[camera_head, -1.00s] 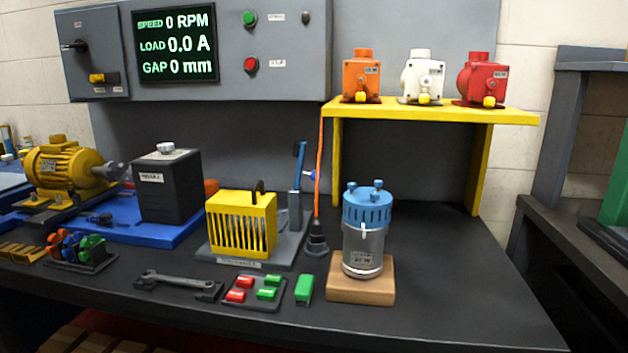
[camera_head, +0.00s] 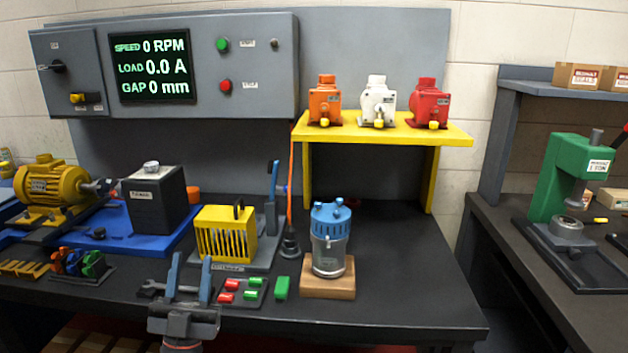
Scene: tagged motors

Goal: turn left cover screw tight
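A small motor with a blue slotted cover (camera_head: 330,221) and a grey metal body (camera_head: 328,257) stands upright on a wooden block (camera_head: 327,287). Small blue screw heads stick up from the cover; the left cover screw (camera_head: 317,207) is at its left edge. How tight it sits I cannot tell. My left gripper (camera_head: 190,270) has come in at the bottom, left of the motor and well apart from it. Its two fingers point up and are spread, with nothing seen held. It partly hides a grey wrench (camera_head: 150,289) lying on the bench. My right gripper is out of view.
A tray with red and green blocks (camera_head: 241,291) and a loose green block (camera_head: 281,288) lie between gripper and motor. A yellow slotted box (camera_head: 225,234) stands behind. A yellow shelf (camera_head: 385,131) holds three pumps. Bench right of the motor is clear.

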